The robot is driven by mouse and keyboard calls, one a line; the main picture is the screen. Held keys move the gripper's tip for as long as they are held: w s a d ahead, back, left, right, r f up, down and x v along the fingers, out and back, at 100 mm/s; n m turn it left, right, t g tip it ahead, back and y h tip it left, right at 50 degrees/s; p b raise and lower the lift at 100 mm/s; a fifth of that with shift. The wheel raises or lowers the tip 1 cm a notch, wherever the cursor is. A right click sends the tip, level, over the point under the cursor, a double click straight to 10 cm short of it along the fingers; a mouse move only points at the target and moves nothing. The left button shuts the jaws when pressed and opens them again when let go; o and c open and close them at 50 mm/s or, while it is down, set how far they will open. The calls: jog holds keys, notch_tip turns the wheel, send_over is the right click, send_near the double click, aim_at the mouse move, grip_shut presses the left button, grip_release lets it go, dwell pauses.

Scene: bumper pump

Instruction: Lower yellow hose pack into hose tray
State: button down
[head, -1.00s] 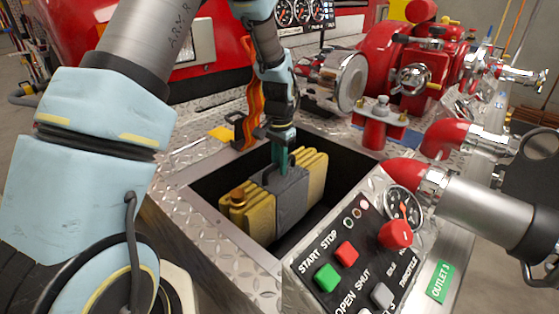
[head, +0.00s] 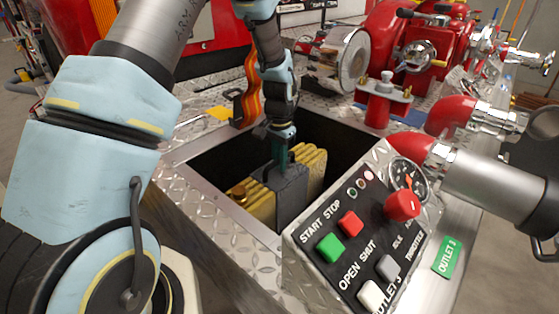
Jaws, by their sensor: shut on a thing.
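The yellow hose pack (head: 262,209) is a folded yellow bundle with a dark grey band (head: 291,193) and handle around its middle and a brass-coloured coupling at its near left end. My gripper (head: 281,158) is above it, its teal fingers shut on the handle. The pack hangs upright inside the opening of the hose tray (head: 211,198), a dark recess with a metal tread-plate rim. The tray's floor and the pack's underside are hidden by the control panel and the shade, so I cannot tell whether they touch.
The control panel (head: 362,243) with green, red and grey buttons stands close at the near right of the recess. Red pipes and a pump (head: 397,45) are behind it on the right. An orange strap (head: 252,85) hangs behind the recess, left of my gripper.

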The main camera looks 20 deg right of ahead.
jog(key=shift+f, duration=0.4)
dwell(0.4)
jog(key=c, duration=0.8)
grip_release()
jog(key=shift+o, duration=0.7)
jog(key=shift+f, duration=0.15)
jog(key=o, duration=0.3)
jog(key=shift+o, duration=0.2)
notch_tip(320, 180, up, 12)
jog(key=p, duration=0.8)
